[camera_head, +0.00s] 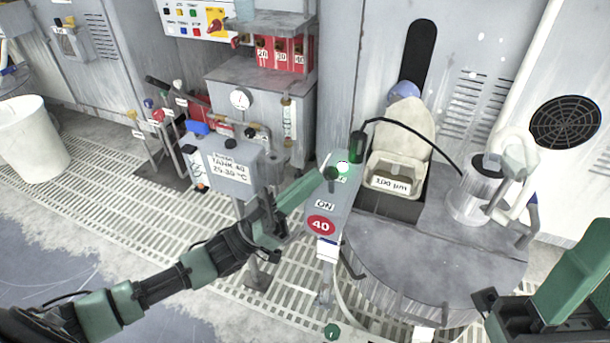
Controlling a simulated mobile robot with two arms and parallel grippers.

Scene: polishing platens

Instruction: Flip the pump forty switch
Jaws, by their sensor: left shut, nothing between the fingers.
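The pump 40 switch box (328,205) is a grey upright box with an "ON" label and a red round "40" label. A dark switch knob (331,174) stands near its top, with a lit green lamp (343,168) beside it. My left gripper (321,178) is shut and empty. Its green fingertips are at the knob's left side; I cannot tell if they touch. The label behind the knob is partly hidden. Part of my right gripper (545,305) shows at the lower right, away from the box; its finger opening is unclear.
A round grey platen machine (430,275) stands right of the box, with a cream container (398,150) and a black cable behind. Floor grating lies below.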

